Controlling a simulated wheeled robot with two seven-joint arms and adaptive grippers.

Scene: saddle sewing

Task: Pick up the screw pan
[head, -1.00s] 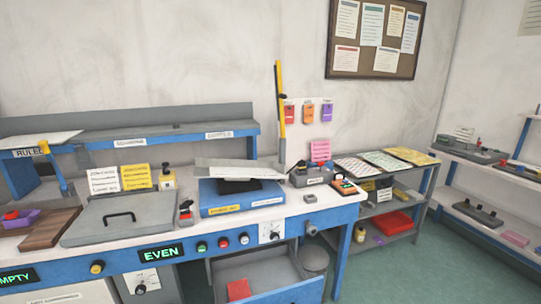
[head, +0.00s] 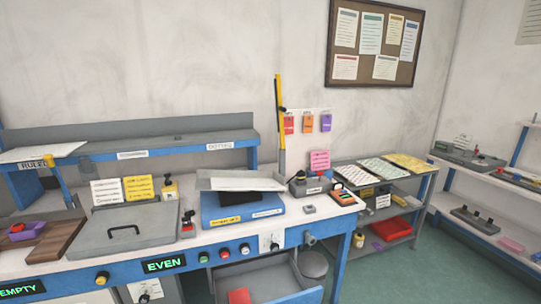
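I cannot tell for sure which thing is the screw pan. A small purple tray (head: 18,237) with a red piece in it sits at the far left of the workbench, on or beside a brown wooden board (head: 50,240). A tilted grey plate (head: 240,184) rests over a black stand on a blue base (head: 235,212) at the middle right of the bench. Neither of my grippers shows in the head view.
The workbench (head: 195,243) holds a grey lidded box with a black handle (head: 122,236). An upright yellow-handled lever (head: 279,105) stands behind. An open drawer with a red piece (head: 239,296) and a stool (head: 313,265) are below. Grey shelves (head: 395,235) stand right; floor beyond is clear.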

